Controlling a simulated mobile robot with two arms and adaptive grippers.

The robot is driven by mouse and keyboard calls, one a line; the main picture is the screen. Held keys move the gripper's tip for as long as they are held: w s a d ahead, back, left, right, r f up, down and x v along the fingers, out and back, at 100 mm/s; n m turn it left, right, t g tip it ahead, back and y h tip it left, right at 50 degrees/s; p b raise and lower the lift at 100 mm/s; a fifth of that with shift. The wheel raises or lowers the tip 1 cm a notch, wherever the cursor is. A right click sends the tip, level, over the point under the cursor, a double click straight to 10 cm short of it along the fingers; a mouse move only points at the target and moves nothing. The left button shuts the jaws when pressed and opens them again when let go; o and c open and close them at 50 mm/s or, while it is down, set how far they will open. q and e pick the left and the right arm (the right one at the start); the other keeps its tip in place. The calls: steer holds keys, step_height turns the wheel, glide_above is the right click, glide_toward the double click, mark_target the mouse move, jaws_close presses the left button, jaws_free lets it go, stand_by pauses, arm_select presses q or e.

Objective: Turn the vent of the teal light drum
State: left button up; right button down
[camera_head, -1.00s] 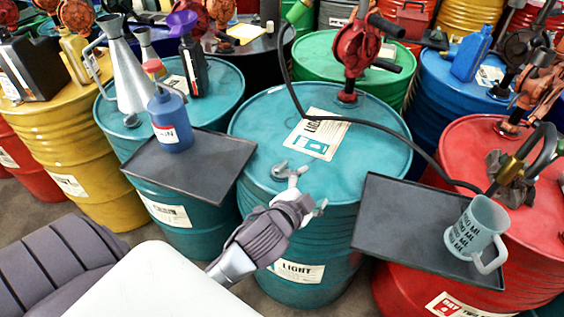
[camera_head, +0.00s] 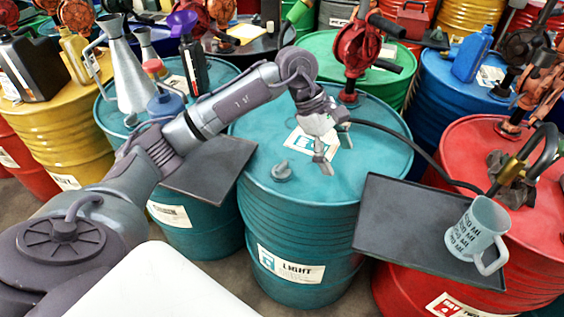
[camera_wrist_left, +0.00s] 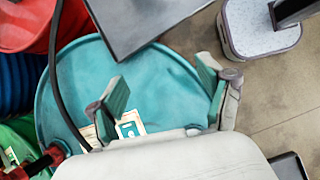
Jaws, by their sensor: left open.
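The teal light drum (camera_head: 290,225) stands in the middle of the head view, with a LIGHT label on its side and a paper label on its lid. Its vent (camera_head: 281,172), a small teal knob, sits on the lid near the front left. My left gripper (camera_head: 333,150) is open and empty above the lid, right of the vent and apart from it. In the left wrist view my left gripper (camera_wrist_left: 163,88) has its fingers spread over the teal lid (camera_wrist_left: 75,85); I cannot make out the vent there. My right gripper is not in view.
A red hand pump (camera_head: 352,50) stands at the lid's back, its black hose (camera_head: 405,140) running right. A dark tray (camera_head: 400,225) with a measuring jug (camera_head: 475,235) is at the right. Another tray (camera_head: 215,175) and a blue bottle (camera_head: 165,100) are at the left, by my arm.

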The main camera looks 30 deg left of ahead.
mark_target(282, 165)
arm_select(q)
steer(key=a+r+g+y, duration=0.1)
steer(key=a+r+y, duration=0.15)
steer(key=a, duration=0.45)
steer(key=a+r+y, duration=0.1)
steer(key=a+y, duration=0.2)
steer(key=a, duration=0.4)
steer(key=f+p, duration=0.1)
steer(key=f, duration=0.6)
steer(key=f+p, duration=0.1)
steer(key=f, duration=0.6)
steer(key=shift+s+d, duration=0.15)
steer(key=shift+s, duration=0.05)
steer(key=c, duration=1.2)
steer(key=shift+o, duration=0.2)
